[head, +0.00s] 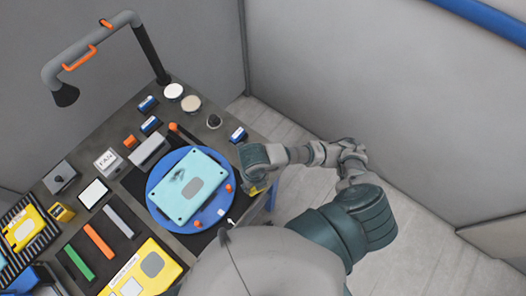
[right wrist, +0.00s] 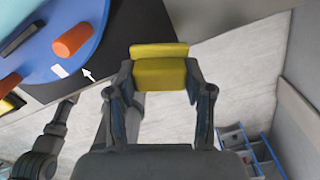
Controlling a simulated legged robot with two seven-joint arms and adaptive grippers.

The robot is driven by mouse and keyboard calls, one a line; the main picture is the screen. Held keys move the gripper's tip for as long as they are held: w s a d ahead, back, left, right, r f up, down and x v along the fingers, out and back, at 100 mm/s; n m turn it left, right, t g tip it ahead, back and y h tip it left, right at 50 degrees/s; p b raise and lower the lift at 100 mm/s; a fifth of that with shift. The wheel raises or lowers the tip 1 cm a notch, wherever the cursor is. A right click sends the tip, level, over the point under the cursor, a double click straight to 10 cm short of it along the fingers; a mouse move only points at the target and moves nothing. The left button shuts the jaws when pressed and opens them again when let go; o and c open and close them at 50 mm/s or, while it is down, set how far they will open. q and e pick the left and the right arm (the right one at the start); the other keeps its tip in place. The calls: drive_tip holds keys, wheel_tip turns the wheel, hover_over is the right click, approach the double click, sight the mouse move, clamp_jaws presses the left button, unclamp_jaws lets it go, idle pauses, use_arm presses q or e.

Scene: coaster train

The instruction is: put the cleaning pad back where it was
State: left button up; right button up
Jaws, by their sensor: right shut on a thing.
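The cleaning pad, a yellow block (right wrist: 160,70), is held between the two fingers of my right gripper (right wrist: 160,85) in the right wrist view. It is off the table edge, with pale floor behind it. In the head view my right gripper (head: 257,184) is at the right edge of the table, and only a bit of yellow shows under it. The place where the pad was kept cannot be told from these frames. My left gripper is not in view.
A light blue panel (head: 203,190) with a dark smudge lies on a round blue plate (head: 157,208) with orange pegs. Left of it are grey, orange and green bars and yellow cases (head: 150,270). Small blue blocks (head: 238,134) stand near the right edge.

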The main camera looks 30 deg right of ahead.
drive_tip(key=w+d, duration=0.2)
drive_tip(key=w+d+p, duration=0.1)
drive_tip(key=w+d, duration=0.2)
drive_tip(key=shift+w+f, duration=0.2)
drive_tip(key=shift+w, duration=0.15)
drive_tip(key=w+d, duration=0.2)
drive_tip(key=w+d+p, duration=0.1)
drive_tip(key=shift+w+d+f, duration=0.35)
drive_tip(key=shift+w, duration=0.05)
drive_tip(key=shift+w+d+f, duration=0.1)
drive_tip(key=shift+w+d, duration=0.05)
drive_tip(key=shift+d, duration=0.15)
drive_tip(key=shift+d+f, duration=0.15)
drive_tip(key=shift+f, duration=0.1)
wheel_tip(320, 180, down, 2)
drive_tip(key=shift+f+p, duration=0.15)
drive_tip(key=shift+p, duration=0.2)
drive_tip(key=shift+a+f, duration=0.2)
drive_tip(key=shift+f, duration=0.15)
drive_tip(key=shift+a, duration=0.25)
drive_tip(key=o, duration=1.1)
drive_tip(key=shift+f, duration=0.1)
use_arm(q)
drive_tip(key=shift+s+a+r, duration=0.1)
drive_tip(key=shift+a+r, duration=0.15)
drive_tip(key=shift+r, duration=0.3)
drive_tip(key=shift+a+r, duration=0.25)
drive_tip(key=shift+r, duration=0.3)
use_arm(e)
drive_tip(key=shift+d, duration=0.2)
